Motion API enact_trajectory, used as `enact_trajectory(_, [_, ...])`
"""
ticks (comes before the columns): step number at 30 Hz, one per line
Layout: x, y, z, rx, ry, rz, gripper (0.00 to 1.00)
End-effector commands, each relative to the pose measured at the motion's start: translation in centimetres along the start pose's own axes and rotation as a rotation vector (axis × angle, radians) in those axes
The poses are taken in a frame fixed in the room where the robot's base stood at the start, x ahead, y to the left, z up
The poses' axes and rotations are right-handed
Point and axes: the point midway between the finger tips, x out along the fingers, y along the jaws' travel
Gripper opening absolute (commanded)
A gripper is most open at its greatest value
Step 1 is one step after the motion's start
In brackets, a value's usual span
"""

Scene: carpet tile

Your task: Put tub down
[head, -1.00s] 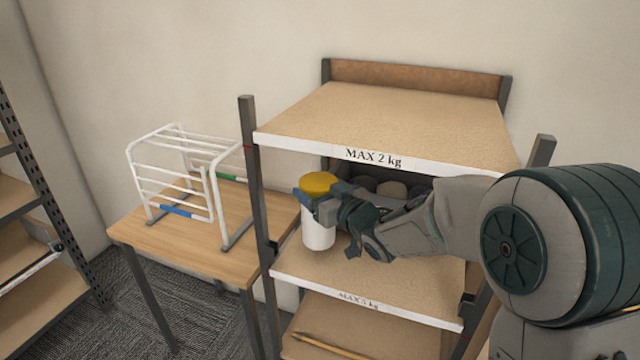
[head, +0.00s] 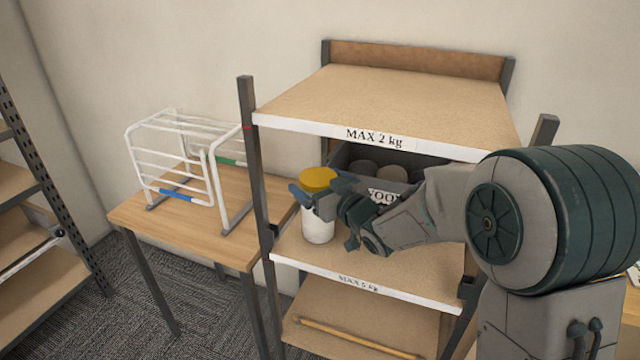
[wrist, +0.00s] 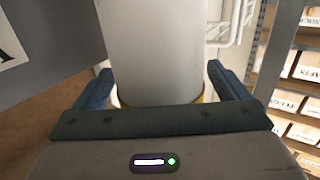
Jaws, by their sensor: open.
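The tub (head: 318,226) is white with a yellow lid and stands upright at the left front of the middle shelf (head: 420,283), which is marked MAX 5 kg. Its base appears to rest on the board. My gripper (head: 316,200) is open, with its fingers on either side of the tub just below the lid. In the wrist view the white tub body (wrist: 155,50) fills the space between the two blue fingers, with a gap visible on the right side. Part of the tub is hidden by my gripper in the head view.
A grey bin (head: 345,157) with round things in it stands behind on the same shelf. The upper shelf (head: 390,105), marked MAX 2 kg, is empty above my arm. A white rack (head: 180,160) stands on the wooden table at left. A stick (head: 355,338) lies on the lower shelf.

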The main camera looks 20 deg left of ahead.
Motion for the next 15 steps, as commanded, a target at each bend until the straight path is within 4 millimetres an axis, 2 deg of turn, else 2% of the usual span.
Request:
enact_trajectory(3, [-0.2,0.0,-0.3,0.000,0.000,0.001,0.95])
enact_trajectory(5, [-1.0,0.1,-0.2,0.000,0.000,0.003,0.95])
enact_trajectory(15, [-8.2,0.1,-0.3,-0.001,0.002,0.003,0.95])
